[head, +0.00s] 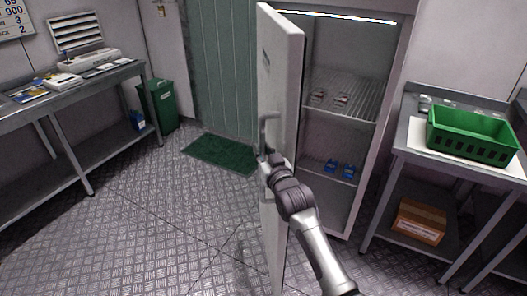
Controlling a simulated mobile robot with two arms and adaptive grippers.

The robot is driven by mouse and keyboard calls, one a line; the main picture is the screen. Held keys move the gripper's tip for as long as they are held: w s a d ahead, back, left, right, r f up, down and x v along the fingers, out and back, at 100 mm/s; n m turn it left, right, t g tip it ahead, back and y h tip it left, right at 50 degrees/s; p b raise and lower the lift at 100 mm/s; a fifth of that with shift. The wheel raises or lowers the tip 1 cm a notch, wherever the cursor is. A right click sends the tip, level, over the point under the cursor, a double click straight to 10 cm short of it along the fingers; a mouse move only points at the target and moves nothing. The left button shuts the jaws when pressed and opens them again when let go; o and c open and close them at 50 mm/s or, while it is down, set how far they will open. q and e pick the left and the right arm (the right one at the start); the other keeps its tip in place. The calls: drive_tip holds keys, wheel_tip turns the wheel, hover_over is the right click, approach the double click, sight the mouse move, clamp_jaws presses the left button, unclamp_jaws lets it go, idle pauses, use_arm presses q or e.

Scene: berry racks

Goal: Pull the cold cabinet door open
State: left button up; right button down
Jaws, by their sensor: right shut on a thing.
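The cold cabinet door (284,70) is white and stands well open, swung out toward me, hinged at the cabinet's left side. Behind it the cabinet (384,90) shows its lit inside, with wire shelves (350,97) holding small clear punnets and blue items lower down. A vertical handle (266,130) is on the door's face. My right gripper (267,162) is at the handle's lower part and is shut on it; its fingertips are partly hidden by the wrist. My left gripper is not in view.
A steel table (403,137) at right carries a green crate (470,124), with a cardboard box (419,222) on its lower shelf. A steel bench (75,88) and green bin (160,103) stand at left. A green mat (220,153) lies on the floor, which is clear left of the door.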

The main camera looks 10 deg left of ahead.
drive_tip(key=shift+d+r, duration=0.15)
drive_tip(key=shift+r, duration=0.05)
drive_tip(key=c, duration=1.6)
unclamp_jaws()
drive_tip(key=o, duration=0.5)
drive_tip(key=shift+w+f, duration=0.15)
drive_tip(key=v, duration=1.2)
